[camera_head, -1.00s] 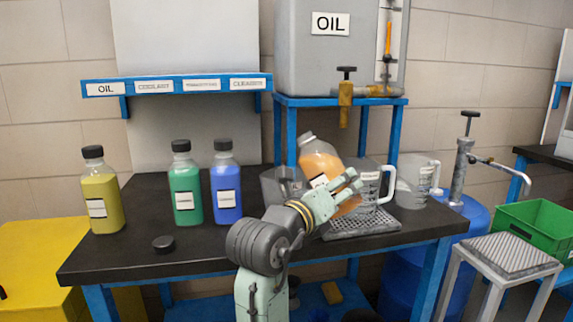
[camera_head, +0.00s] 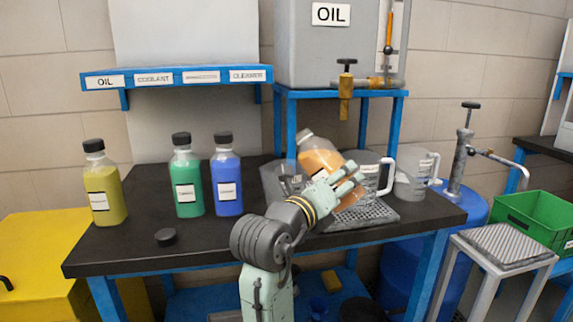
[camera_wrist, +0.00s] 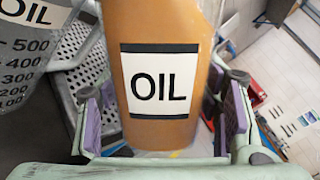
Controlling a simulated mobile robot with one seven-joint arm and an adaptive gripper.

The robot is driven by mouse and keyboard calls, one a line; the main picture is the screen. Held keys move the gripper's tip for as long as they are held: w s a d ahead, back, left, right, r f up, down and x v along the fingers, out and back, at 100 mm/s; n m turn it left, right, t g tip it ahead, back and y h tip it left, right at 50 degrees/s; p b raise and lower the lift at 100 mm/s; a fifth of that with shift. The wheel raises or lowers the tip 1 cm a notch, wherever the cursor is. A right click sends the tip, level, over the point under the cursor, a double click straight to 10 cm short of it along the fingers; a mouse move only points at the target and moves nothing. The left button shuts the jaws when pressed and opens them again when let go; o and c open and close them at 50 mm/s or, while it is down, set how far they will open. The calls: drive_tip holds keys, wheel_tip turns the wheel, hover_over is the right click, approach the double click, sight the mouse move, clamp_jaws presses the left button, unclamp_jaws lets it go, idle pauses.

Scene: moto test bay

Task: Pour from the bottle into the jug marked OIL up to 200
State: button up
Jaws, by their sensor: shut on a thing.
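My gripper (camera_head: 350,180) is shut on an orange bottle (camera_head: 320,156) and holds it above the bench. The bottle leans to the left in the head view. Its OIL label (camera_wrist: 158,88) faces the wrist camera, between my fingers. A clear jug marked OIL (camera_wrist: 20,62), with a scale showing 100 to 500, stands left of the bottle in the wrist view. No orange liquid shows in its visible part. In the head view, one jug (camera_head: 275,186) stands left of the bottle and another (camera_head: 383,170) behind my fingers. I cannot tell which of these is marked OIL.
A third jug (camera_head: 412,180) stands at the right. A metal drip tray (camera_head: 372,215) lies under the bottle area. Yellow (camera_head: 105,195), green (camera_head: 187,180) and blue (camera_head: 226,180) bottles stand at the left. A dark cap (camera_head: 166,237) lies in front. A tap (camera_head: 345,95) hangs above.

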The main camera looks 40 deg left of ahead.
sight(349, 175)
drive_tip(key=shift+d+r+n+p, duration=0.65)
drive_tip(key=shift+n+p, duration=0.45)
drive_tip(key=shift+p, duration=0.85)
drive_tip(key=shift+d+r+n+p, duration=0.15)
drive_tip(key=shift+d+n+p, duration=0.2)
drive_tip(key=shift+n+p, duration=0.7)
drive_tip(key=shift+d+r+n+p, duration=0.25)
drive_tip(key=shift+r+n+p, duration=0.55)
drive_tip(key=shift+p, duration=1.3)
drive_tip(key=shift+a+r+n+p, duration=0.3)
drive_tip(key=shift+r+n+p, duration=0.1)
drive_tip(key=shift+r, duration=0.1)
drive_tip(key=shift+a+r+n+p, duration=0.25)
drive_tip(key=shift+r+p, duration=0.15)
drive_tip(key=shift+r, duration=0.1)
idle(1.9)
